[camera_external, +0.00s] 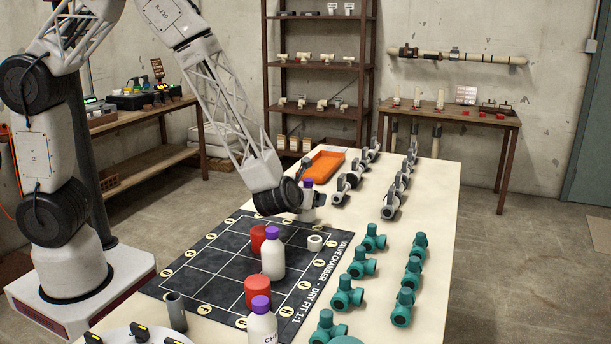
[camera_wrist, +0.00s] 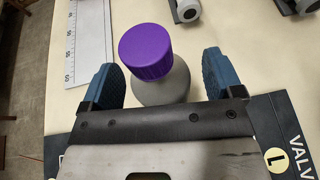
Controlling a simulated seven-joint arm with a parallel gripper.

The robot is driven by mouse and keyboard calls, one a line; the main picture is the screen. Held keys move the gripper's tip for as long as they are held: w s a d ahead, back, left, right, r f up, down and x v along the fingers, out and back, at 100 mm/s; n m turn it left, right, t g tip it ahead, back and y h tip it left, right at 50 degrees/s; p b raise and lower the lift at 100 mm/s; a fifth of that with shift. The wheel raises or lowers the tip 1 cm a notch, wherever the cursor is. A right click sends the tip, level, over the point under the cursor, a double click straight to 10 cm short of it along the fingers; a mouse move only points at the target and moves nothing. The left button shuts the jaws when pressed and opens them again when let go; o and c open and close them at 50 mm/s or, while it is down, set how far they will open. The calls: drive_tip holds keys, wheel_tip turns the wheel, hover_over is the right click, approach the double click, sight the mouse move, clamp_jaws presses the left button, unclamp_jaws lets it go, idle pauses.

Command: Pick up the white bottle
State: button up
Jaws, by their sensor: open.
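A white bottle with a purple cap (camera_wrist: 146,46) stands at my gripper, beyond the mat's far edge. In the wrist view its pale body (camera_wrist: 162,88) shows between the two blue finger pads, with a gap on both sides. My gripper (camera_wrist: 160,76) is open around it, pointing down. In the external view my wrist hides much of this bottle; its purple cap (camera_external: 308,182) shows. Two more white bottles with purple caps stand nearer the camera: one on the mat (camera_external: 272,259), one at the front (camera_external: 262,328).
A black grid mat (camera_external: 213,262) holds red cylinders (camera_external: 258,291) and a white ring (camera_external: 315,243). Rows of teal valves (camera_external: 362,263) and grey valves (camera_external: 391,205) stand on the right. An orange tray (camera_external: 327,162) lies behind my gripper. A ruler (camera_wrist: 88,40) lies left of the bottle.

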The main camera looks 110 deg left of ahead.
sight(305, 184)
drive_tip(key=shift+c, duration=0.3)
drive_tip(key=c, duration=1.1)
drive_tip(key=shift+o, duration=0.2)
drive_tip(key=shift+r, duration=0.15)
drive_tip(key=shift+r, duration=0.8)
drive_tip(key=shift+s+d+r, duration=0.1)
drive_tip(key=shift+r, duration=0.85)
drive_tip(key=s+d+r, duration=0.1)
drive_tip(key=s+d, duration=0.8)
drive_tip(key=s, duration=0.3)
drive_tip(key=shift+s+d, duration=0.25)
drive_tip(key=shift+d, duration=0.1)
drive_tip(key=shift+r, duration=0.1)
